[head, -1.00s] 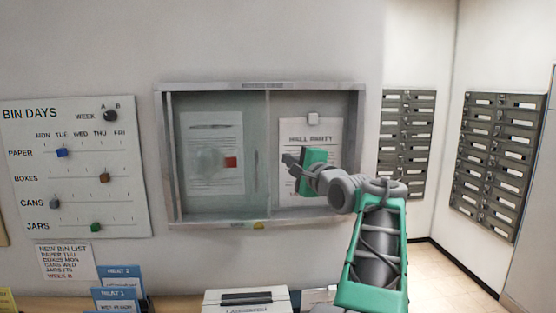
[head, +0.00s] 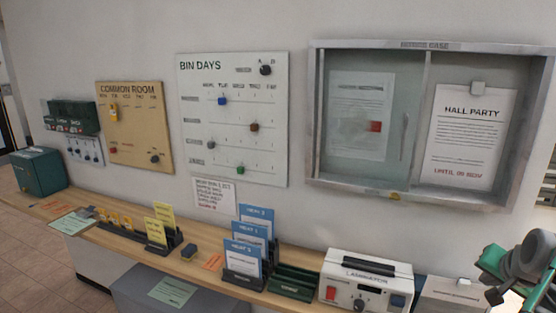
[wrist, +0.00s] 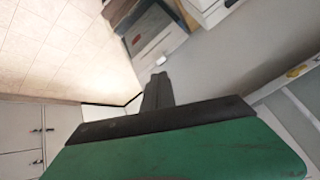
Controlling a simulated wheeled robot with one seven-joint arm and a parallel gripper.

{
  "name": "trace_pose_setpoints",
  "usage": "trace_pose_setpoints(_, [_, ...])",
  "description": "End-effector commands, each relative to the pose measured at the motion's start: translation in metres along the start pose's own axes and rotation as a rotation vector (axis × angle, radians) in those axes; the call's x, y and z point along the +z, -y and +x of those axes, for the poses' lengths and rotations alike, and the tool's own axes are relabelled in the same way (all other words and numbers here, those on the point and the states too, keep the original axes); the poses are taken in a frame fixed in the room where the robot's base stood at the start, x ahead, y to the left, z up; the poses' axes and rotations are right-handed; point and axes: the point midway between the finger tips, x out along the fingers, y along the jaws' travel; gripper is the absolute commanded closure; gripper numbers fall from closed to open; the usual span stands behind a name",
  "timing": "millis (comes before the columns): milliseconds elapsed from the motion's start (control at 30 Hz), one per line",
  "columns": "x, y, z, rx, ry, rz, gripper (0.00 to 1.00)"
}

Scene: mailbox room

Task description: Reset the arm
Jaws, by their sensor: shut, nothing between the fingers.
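My gripper (head: 496,293) is at the lower right of the head view, in front of the wall and to the right of the laminator. Its green body and grey wrist are partly cut off by the picture edge. In the wrist view the dark fingers (wrist: 157,92) are together, with nothing between them. They are apart from the wall and the counter things.
A glass-fronted notice case (head: 417,190) with a hall party sheet (head: 466,150) hangs on the wall. A bin days board (head: 230,120) and a common room board (head: 140,140) hang left of it. The counter below holds a laminator (head: 345,288), blue leaflets (head: 243,255) and a green box (head: 38,172).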

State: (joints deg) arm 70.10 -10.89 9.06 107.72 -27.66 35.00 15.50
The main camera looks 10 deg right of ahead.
Motion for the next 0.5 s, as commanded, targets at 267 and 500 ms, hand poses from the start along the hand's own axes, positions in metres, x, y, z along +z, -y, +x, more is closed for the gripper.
trace_pose_setpoints(267, [0.240,0.022,-0.007,0.158,0.501,-0.329,1.00])
trace_pose_setpoints(500, [0.335,0.135,-0.044,-0.053,0.487,-0.771,1.00])
